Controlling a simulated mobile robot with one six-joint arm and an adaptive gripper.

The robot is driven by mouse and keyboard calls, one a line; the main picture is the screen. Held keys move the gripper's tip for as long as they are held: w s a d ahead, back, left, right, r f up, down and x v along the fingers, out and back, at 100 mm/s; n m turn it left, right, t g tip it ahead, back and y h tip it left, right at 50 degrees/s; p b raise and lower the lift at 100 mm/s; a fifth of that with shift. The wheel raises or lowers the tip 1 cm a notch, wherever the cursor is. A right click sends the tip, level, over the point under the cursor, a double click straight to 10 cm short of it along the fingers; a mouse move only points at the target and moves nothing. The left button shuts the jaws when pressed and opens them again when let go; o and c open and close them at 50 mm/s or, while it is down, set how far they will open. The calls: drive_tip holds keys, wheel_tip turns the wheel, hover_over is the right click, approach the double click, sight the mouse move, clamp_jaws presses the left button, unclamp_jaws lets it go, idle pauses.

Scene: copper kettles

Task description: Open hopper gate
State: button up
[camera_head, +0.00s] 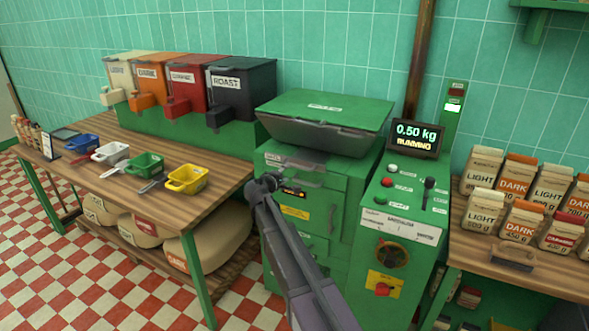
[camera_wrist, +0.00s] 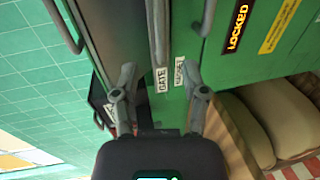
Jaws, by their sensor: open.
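The green hopper (camera_head: 322,122) sits on top of the green machine (camera_head: 340,195). Grey bars on the machine front (camera_head: 290,160) lie just above and right of my gripper (camera_head: 268,183). In the wrist view, which is turned sideways, my gripper (camera_wrist: 158,80) is open and empty. A white GATE label (camera_wrist: 162,80) shows between its fingers, beside a second label (camera_wrist: 180,76) that is hard to read. A grey bar (camera_wrist: 158,30) runs up from the GATE label. I cannot tell whether the fingers touch the machine.
A small display reads LOCKED (camera_wrist: 238,28). The control panel display (camera_head: 416,137) reads 0.50 kg RUNNING. A left table (camera_head: 215,168) holds coloured scoops and stands beside my arm. A right table (camera_head: 500,258) holds several coffee bags. Sacks (camera_head: 215,240) lie under the left table.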

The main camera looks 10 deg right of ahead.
sight(296, 167)
drive_tip(key=b+x, duration=0.2)
drive_tip(key=x, duration=0.8)
drive_tip(key=shift+w, duration=0.15)
clamp_jaws()
